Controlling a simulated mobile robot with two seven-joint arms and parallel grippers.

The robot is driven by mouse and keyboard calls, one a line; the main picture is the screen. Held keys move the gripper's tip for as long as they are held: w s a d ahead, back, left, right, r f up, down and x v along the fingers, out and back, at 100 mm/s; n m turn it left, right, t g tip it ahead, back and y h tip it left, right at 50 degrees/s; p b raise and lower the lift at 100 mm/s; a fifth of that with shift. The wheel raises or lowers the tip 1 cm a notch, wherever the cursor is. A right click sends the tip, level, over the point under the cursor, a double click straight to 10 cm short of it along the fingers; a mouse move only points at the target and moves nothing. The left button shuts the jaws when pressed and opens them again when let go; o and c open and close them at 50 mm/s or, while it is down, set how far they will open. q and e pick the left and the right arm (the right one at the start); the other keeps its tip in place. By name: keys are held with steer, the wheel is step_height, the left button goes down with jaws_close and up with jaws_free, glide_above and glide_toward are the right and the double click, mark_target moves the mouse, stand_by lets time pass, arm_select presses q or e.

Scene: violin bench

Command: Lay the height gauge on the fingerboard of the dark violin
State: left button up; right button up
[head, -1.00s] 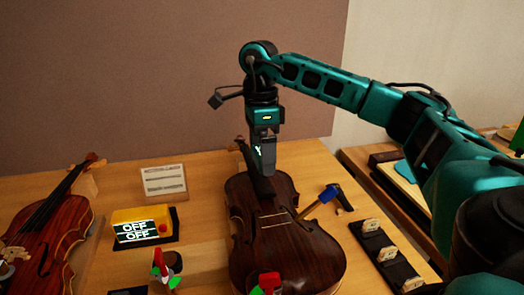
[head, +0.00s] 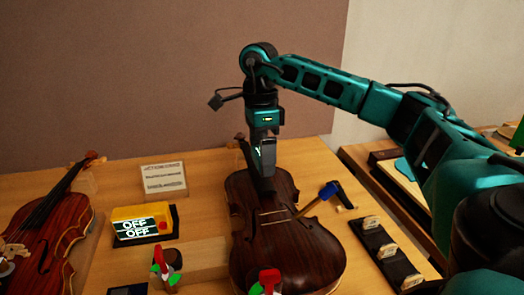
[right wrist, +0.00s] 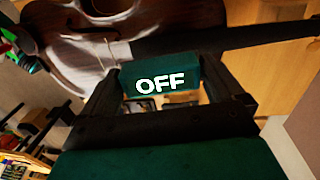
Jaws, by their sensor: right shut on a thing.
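The dark violin (head: 290,250) lies on the bench in the head view, its dark fingerboard (head: 266,189) running up toward the back. My right gripper (head: 263,165) points down over the upper fingerboard. It is shut on the height gauge, a teal block with a lit "OFF" display (right wrist: 160,72) between the fingers in the right wrist view. In that view the violin body (right wrist: 85,30) and fingerboard (right wrist: 240,38) lie beyond the gauge. In the head view the fingers mostly hide the gauge. I cannot tell whether it touches the fingerboard. My left gripper is not in view.
A reddish violin (head: 45,235) lies at the left. A yellow box (head: 140,223) with an "OFF" display and a small card (head: 163,180) stand between the violins.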

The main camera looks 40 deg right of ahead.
steer(key=shift+f+b, duration=1.1)
steer(key=shift+f, duration=0.85)
steer(key=o, duration=0.7)
steer(key=shift+r, duration=0.15)
steer(key=r, duration=0.5)
steer(key=r+p, duration=0.1)
steer(key=r, duration=0.1)
steer(key=shift+w+d+r, duration=0.15)
steer(key=shift+w+r, duration=0.25)
step_height(320, 180, up, 4)
steer(key=shift+w+d+r+p, duration=0.1)
steer(key=shift+w+d+p, duration=0.05)
steer(key=shift+p, duration=1.05)
steer(key=shift+r, duration=0.35)
